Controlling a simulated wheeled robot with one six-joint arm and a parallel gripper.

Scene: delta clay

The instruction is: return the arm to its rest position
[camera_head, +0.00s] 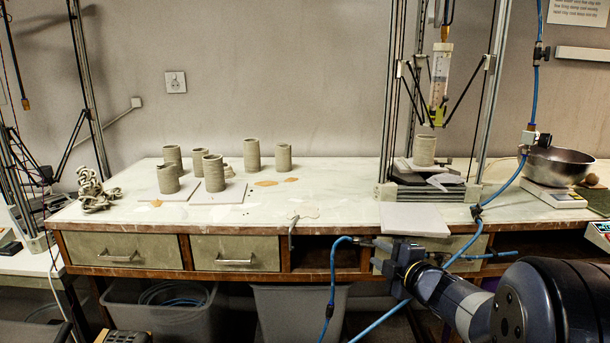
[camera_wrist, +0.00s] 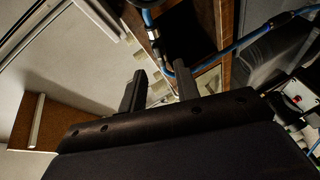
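My arm (camera_head: 465,300) reaches in from the lower right in the head view, low in front of the table. My gripper (camera_head: 380,255) is at its end, by the table's front edge and the drawer front on the right. In the wrist view my gripper (camera_wrist: 160,80) shows two dark fingers standing apart, with no object held between them. A blue hose passes behind the fingers in that view; I cannot tell how near it is.
The white-topped table (camera_head: 330,185) carries several grey clay cylinders (camera_head: 253,155), a delta printer (camera_head: 440,100) with one cylinder (camera_head: 424,150), and a metal bowl (camera_head: 557,165). Blue hoses (camera_head: 505,187) hang near my arm. Grey bins (camera_head: 300,310) stand below.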

